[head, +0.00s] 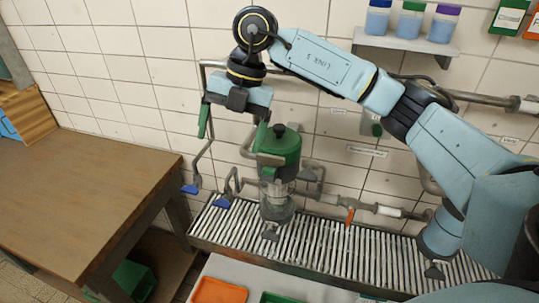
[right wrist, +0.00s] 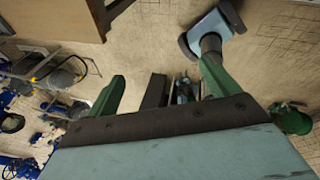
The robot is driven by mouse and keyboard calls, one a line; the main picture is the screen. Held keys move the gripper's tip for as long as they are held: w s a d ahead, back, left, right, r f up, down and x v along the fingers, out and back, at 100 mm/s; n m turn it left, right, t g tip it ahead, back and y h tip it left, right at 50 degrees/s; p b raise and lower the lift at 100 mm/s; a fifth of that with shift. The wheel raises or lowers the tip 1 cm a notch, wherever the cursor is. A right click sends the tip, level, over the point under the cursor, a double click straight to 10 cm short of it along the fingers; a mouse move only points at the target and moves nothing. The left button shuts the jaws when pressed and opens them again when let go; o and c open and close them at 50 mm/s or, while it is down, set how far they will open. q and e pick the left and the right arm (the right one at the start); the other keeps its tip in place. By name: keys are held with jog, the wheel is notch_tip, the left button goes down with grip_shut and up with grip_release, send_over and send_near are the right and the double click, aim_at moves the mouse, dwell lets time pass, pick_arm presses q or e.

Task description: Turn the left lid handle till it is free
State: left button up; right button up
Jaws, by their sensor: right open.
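A pot with a green lid (head: 279,147) and a black knob on top stands on the slatted grate, with a clear lower part. A green piece sticks out on the lid's left side, but I cannot clearly make out a left lid handle. My right gripper (head: 232,128) hangs above and left of the pot, open, its green fingers spread and pointing down. No object shows held in it. In the right wrist view, the spread fingers of the right gripper (right wrist: 160,88) show from behind. My left gripper is not in view.
Grey bent pipes with blue tips (head: 190,189) stand left of the pot. An orange lever (head: 350,217) is on the pipe at right. The slatted grate (head: 330,238) runs below. A brown table (head: 90,190) is at left, a bottle shelf (head: 405,42) above.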

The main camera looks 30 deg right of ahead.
aim_at(270, 157)
jog(key=d+r+m+h, duration=0.3)
jog(key=d+h, duration=0.1)
jog(key=d, duration=0.5)
notch_tip(270, 157, down, 13)
jog(key=p, duration=0.2)
jog(key=shift+w+p, duration=0.1)
jog(key=shift+p, duration=0.3)
jog(key=c, duration=1)
jog(key=n+b, duration=0.2)
jog(key=shift+f+n, duration=0.1)
jog(key=shift+n, duration=0.3)
jog(key=shift+n+b, duration=0.55)
jog(key=shift+n, duration=0.55)
jog(key=shift+r, duration=0.2)
